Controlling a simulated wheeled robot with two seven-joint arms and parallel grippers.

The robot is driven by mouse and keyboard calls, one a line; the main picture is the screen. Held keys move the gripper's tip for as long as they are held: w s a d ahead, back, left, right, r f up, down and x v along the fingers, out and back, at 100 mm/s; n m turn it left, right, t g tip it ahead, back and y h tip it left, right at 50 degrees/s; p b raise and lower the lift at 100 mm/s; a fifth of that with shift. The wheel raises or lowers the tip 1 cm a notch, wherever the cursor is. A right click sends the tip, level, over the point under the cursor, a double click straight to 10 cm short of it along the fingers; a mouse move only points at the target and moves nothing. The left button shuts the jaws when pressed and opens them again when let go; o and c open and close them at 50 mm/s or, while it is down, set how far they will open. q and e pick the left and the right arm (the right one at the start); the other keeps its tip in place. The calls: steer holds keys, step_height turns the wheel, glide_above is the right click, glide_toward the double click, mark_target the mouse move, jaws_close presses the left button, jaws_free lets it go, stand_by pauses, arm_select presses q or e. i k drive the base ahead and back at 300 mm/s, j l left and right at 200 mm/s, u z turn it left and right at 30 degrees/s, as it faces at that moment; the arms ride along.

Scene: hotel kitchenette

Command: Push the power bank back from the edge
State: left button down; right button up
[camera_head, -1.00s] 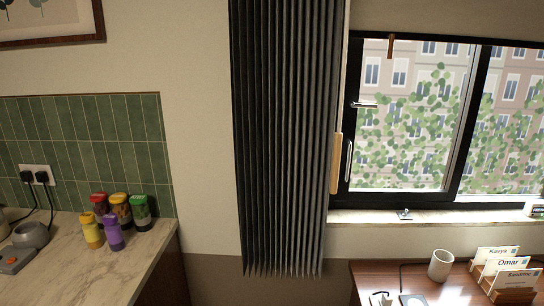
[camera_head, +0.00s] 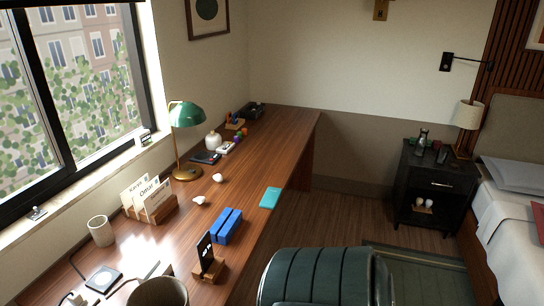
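A flat teal rectangular item (camera_head: 270,197) lies right at the front edge of the wooden desk (camera_head: 268,135). It may be the power bank, but it is too small to tell for sure. A blue two-part block (camera_head: 228,226) lies on the desk near the same edge, to its lower left. Neither of my grippers is in view.
A phone on a wooden stand (camera_head: 207,262), a green lamp (camera_head: 186,115), a card holder (camera_head: 153,208) and a cup (camera_head: 101,231) stand on the desk. A dark green chair (camera_head: 318,277) stands before it. A black nightstand (camera_head: 431,190) is at right.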

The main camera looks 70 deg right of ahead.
mark_target(271, 196)
steer(key=z, duration=2.35)
steer(key=i+l+u, duration=0.1)
steer(key=u, duration=0.25)
steer(key=l+u, duration=0.15)
steer(key=u, duration=0.2)
steer(key=i+l+u, duration=0.1)
steer(key=u, duration=0.3)
steer(key=i+l+u, duration=0.1)
steer(key=l+u, duration=0.15)
steer(key=l, duration=0.75)
steer(key=l+u, duration=0.3)
steer(key=l, duration=1.45)
